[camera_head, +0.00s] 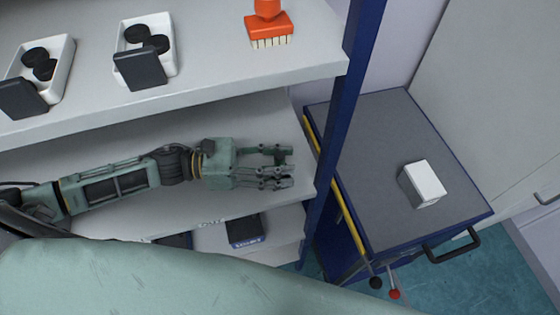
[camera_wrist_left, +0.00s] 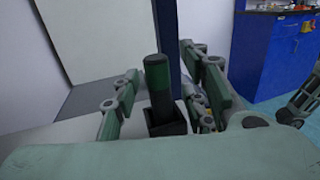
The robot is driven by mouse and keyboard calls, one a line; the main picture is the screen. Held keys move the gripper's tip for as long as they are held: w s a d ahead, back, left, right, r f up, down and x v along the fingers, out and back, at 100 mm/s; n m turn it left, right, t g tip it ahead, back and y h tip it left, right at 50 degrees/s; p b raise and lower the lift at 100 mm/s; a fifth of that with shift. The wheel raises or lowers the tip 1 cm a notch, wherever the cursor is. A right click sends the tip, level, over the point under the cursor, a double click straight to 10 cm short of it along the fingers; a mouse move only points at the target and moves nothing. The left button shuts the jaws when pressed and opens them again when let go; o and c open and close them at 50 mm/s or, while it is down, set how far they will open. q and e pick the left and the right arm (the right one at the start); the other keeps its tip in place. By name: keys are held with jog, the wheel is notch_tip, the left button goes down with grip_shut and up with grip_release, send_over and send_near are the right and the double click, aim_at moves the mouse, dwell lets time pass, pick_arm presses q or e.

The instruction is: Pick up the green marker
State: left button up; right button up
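The green marker (camera_wrist_left: 157,75) stands upright in a small black square holder (camera_wrist_left: 166,122) in the left wrist view. It has a dark body with a green band. My left gripper (camera_wrist_left: 160,98) is open, with its fingers on both sides of the marker and gaps visible between. In the head view my left gripper (camera_head: 272,167) reaches right over the middle shelf, near its right end. There the marker is mostly hidden among the fingers. My right gripper cannot be made out in either view.
The upper shelf (camera_head: 200,88) above my left arm holds two white trays (camera_head: 172,62) (camera_head: 62,75) with black discs and an orange brush (camera_head: 268,27). A blue post (camera_head: 345,120) stands right of the gripper. Beyond it, a cabinet (camera_head: 385,125) carries a white box (camera_head: 424,182).

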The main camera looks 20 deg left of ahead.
pick_arm(q)
jog(key=shift+c, duration=0.5)
grip_shut()
notch_tip(320, 180, up, 9)
jog(key=b, duration=0.2)
jog(key=shift+r+b, duration=0.1)
jog(key=shift+b, duration=0.25)
jog(key=shift+r, duration=0.4)
